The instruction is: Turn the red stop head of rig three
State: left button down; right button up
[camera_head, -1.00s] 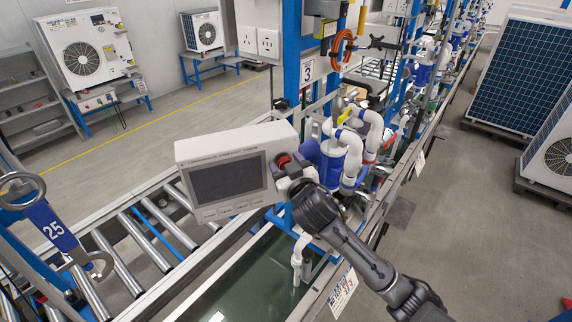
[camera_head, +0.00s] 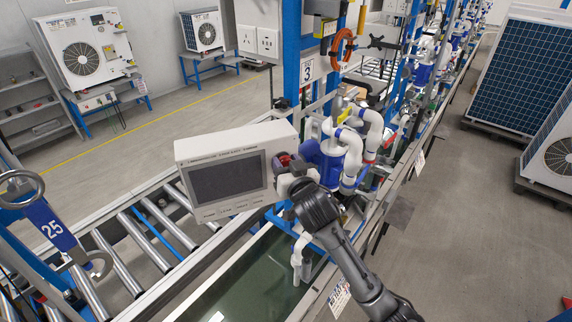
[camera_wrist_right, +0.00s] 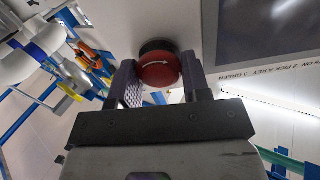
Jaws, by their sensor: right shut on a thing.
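The red stop head (camera_wrist_right: 158,70) is a round red knob with a white arrow on a black collar, on the face of a light grey control box (camera_head: 270,140) with a dark screen. In the head view only a bit of the red head (camera_head: 283,160) shows beside my right gripper (camera_head: 291,178). In the right wrist view my right gripper (camera_wrist_right: 160,85) has one finger on each side of the head and is shut on it. A sign with the number 3 (camera_head: 306,70) hangs on the blue post behind the box. My left gripper is not in view.
White pipes and a blue pump (camera_head: 330,158) stand close to the right of the box. A water tank (camera_head: 235,285) lies below, and a roller conveyor (camera_head: 140,240) runs to the left. The floor aisle (camera_head: 455,230) on the right is open.

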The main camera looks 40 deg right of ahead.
jog(key=m, duration=0.3)
jog(key=shift+r+m+p, duration=0.1)
jog(key=shift+m+p, duration=0.2)
jog(key=shift+p, duration=0.05)
jog(key=shift+m, duration=0.3)
jog(key=o, duration=0.8)
jog(key=shift+o, duration=0.6)
jog(key=shift+s, duration=0.1)
